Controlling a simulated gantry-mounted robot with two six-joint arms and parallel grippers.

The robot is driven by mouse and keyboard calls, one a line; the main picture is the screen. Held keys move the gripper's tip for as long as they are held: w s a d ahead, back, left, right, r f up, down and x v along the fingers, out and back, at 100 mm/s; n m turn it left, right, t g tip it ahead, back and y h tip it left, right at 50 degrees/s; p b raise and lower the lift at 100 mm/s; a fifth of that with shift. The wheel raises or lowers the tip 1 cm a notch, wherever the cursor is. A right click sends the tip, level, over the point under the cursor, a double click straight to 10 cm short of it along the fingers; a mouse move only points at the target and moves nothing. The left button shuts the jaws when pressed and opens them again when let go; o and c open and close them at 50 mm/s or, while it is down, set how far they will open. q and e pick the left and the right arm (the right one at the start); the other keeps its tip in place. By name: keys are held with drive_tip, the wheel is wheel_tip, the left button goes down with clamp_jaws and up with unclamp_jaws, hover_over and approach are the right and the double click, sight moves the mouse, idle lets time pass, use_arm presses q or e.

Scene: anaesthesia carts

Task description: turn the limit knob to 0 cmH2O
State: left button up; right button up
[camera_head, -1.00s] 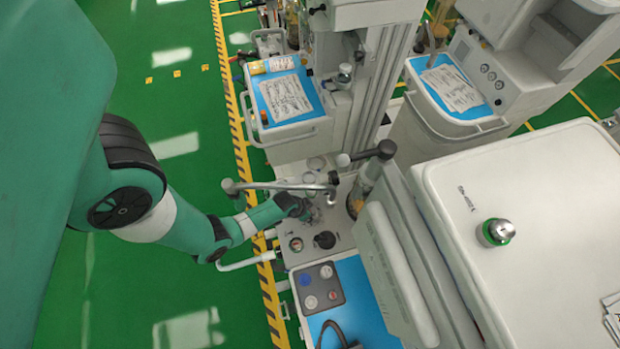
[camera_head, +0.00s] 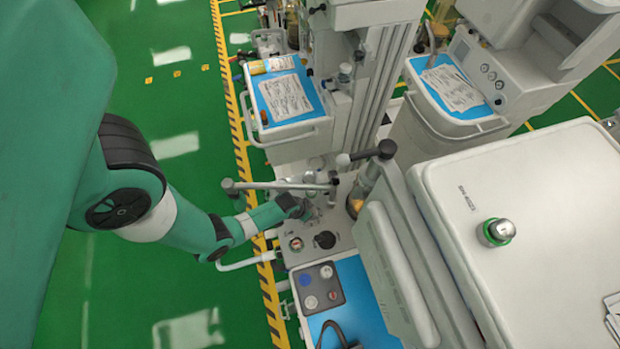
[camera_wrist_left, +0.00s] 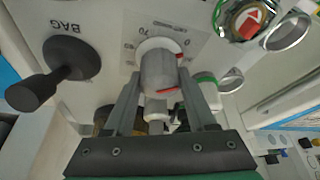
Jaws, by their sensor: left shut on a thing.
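The limit knob (camera_wrist_left: 158,72) is a grey-white cylinder with a red mark, in the middle of the left wrist view. It sits on a light panel with a printed scale around it; a 0 shows at its upper right and a 70 at its left. My left gripper (camera_wrist_left: 160,88) has its two fingers on either side of the knob and is shut on it. In the head view my left gripper (camera_head: 305,208) is small at the cart's panel, and the knob cannot be made out there. My right gripper is not in view.
A black BAG lever (camera_wrist_left: 70,60) is left of the knob. A green-rimmed dial with a red arrow (camera_wrist_left: 248,18) and metal rings are at right. In the head view a horizontal bar (camera_head: 275,186) crosses just above my gripper.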

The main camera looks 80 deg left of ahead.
use_arm(q)
drive_tip(key=shift+n+g+y, duration=0.3)
drive_tip(key=shift+n+y, duration=0.1)
drive_tip(key=shift+n, duration=0.9)
drive_tip(key=o, duration=1.4)
drive_tip(key=shift+c, duration=0.2)
drive_tip(key=p+v, duration=0.5)
drive_tip(key=v, duration=0.6)
drive_tip(key=shift+r+p, duration=0.3)
drive_tip(key=shift+p, duration=0.05)
